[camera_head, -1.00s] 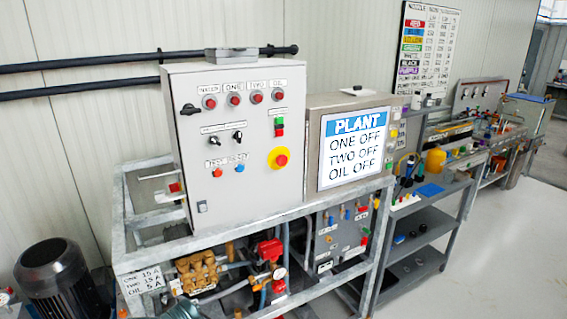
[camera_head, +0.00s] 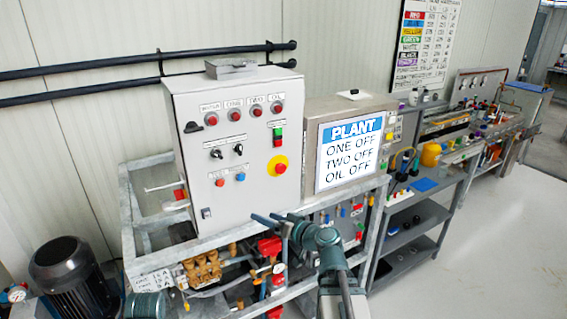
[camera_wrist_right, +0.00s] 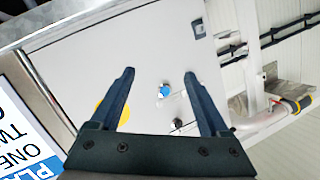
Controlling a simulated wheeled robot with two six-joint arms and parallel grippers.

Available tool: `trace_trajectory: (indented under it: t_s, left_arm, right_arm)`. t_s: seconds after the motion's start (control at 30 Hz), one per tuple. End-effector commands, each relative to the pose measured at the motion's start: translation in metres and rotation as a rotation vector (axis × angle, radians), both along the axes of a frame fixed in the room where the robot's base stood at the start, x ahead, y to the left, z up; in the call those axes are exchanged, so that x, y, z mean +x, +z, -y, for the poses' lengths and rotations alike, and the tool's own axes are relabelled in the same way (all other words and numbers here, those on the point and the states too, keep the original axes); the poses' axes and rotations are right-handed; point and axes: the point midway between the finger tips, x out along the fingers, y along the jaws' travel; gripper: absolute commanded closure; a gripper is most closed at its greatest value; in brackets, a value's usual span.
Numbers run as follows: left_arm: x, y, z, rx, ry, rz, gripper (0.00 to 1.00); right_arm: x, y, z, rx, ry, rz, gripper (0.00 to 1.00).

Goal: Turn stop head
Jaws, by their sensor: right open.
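The stop head (camera_head: 280,168) is a red mushroom knob on a yellow disc, at the lower right of the grey control cabinet's front. In the right wrist view its yellow disc (camera_wrist_right: 99,108) shows partly behind one finger; the red knob is not clear there. My right gripper (camera_head: 264,217) is open and empty, below the stop head in the head view and in front of the frame's top rail. In the right wrist view the open jaws (camera_wrist_right: 159,73) point at the cabinet, with a blue button (camera_wrist_right: 164,91) seen between the fingers. My left gripper is not in view.
The cabinet (camera_head: 220,197) also carries red lamps, black switches, and red and blue buttons. The PLANT display (camera_head: 348,153), reading all off, stands right of it. Pipes and valves (camera_head: 203,268) fill the frame below. A motor (camera_head: 68,275) stands at lower left.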

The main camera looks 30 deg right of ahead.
Motion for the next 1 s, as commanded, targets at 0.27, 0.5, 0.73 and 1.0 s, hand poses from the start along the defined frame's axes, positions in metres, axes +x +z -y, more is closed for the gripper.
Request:
trace_trajectory:
  t_s: [0.27,0.5,0.73,1.0]
  left_arm:
    - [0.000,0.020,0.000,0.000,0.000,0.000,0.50]
    - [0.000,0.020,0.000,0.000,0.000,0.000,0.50]
    - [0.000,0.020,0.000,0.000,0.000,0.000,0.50]
    - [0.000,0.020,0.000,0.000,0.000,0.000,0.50]
  right_arm:
    - [-0.021,0.060,0.108,0.031,-0.268,0.179,0.20]
    - [-0.021,0.063,0.117,0.034,-0.291,0.194,0.20]
    - [0.011,0.062,0.117,0.034,-0.287,0.193,0.20]
    - [0.067,0.062,0.117,0.035,-0.287,0.193,0.20]
